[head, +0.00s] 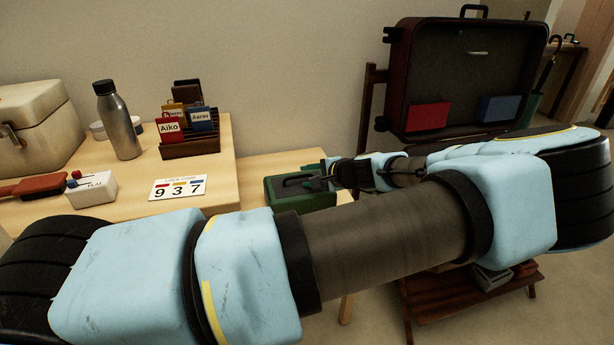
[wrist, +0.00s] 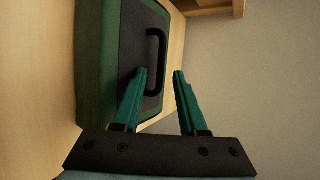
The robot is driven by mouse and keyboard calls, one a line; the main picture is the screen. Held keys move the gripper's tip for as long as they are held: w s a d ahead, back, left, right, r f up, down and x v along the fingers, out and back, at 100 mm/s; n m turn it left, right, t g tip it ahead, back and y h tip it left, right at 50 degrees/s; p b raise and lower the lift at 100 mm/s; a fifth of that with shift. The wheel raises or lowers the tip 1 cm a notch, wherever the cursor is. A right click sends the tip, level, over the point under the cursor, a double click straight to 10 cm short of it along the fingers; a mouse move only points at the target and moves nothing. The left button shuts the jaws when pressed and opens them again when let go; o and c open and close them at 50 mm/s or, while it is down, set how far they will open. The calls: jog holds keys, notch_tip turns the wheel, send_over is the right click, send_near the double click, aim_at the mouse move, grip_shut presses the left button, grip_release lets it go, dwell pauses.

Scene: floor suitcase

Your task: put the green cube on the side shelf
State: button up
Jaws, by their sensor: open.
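The green cube (head: 285,200) is a soft-looking green box with a dark grey top and a black handle. It rests on the light wood side shelf (head: 258,165), to the right of the desk. In the wrist view the green cube (wrist: 95,60) fills the left side, with its handle near the picture's middle. My gripper (head: 320,174) is open at the cube's right side. In the wrist view the green fingertips (wrist: 160,71) are apart, with part of the handle showing between them. I cannot tell whether they touch it. My arm hides part of the shelf.
An open suitcase (head: 398,60) with a red cube (head: 428,117) and a blue cube (head: 499,108) stands on a wooden rack at right. The desk (head: 225,165) holds a steel bottle (head: 121,130), a card rack (head: 190,149), a number card (head: 177,188) and a chest (head: 42,125).

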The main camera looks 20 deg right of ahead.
jog(key=v, duration=1.1)
